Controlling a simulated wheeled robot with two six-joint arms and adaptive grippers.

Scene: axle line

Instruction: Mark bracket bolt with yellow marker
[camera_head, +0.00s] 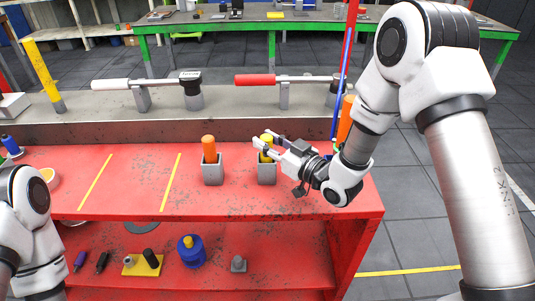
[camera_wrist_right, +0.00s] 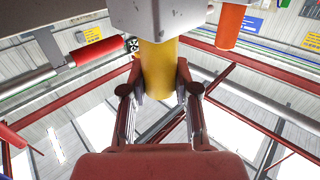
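The yellow marker (camera_head: 267,140) stands upright in a grey block holder (camera_head: 267,174) on the red bench. My right gripper (camera_head: 262,147) has its fingers around the marker's upper part. In the right wrist view the yellow marker (camera_wrist_right: 158,70) sits between the two fingers, with no clear gap on either side, and its end is in the grey holder (camera_wrist_right: 165,18). On the rail behind are grey brackets, one at left (camera_head: 142,98) and one at right (camera_head: 284,95). No bolt on them can be made out. My left arm shows at the lower left, its gripper out of view.
An orange marker (camera_head: 209,149) stands in a second grey holder (camera_head: 212,174) to the left. A white-handled tool (camera_head: 110,85) and a red-handled tool (camera_head: 255,80) lie along the rail. The lower shelf holds a blue spool (camera_head: 191,253) and small parts. Bare bench lies between two yellow lines.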

